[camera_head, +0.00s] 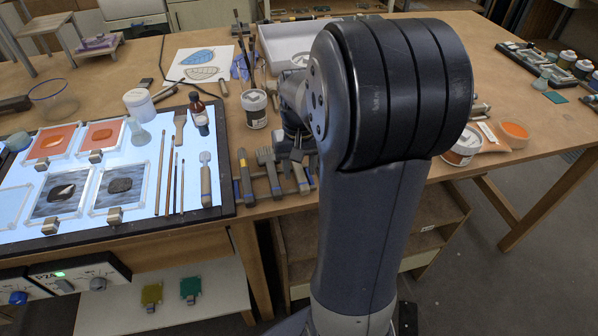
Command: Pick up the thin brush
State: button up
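Several slim, long-handled brushes lie side by side on the lit glass panel, in the left half of the head view. One thin brush (176,185) lies among them; which one is the thinnest is hard to tell at this size. A wide flat brush (180,126) lies above them, and a grey-handled tool (205,180) lies to their right. My arm fills the middle of the view.
The light panel (222,206) has a dark frame and holds glass tiles and clips. A brown bottle (198,115) and white jar (139,104) stand at its back. Several tools (244,178) lie near my gripper. A labelled tin (255,108) stands behind them.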

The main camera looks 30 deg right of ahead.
aim_at(299, 171)
grip_shut()
dwell(0.3)
notch_tip(299, 171, up, 10)
dwell(0.5)
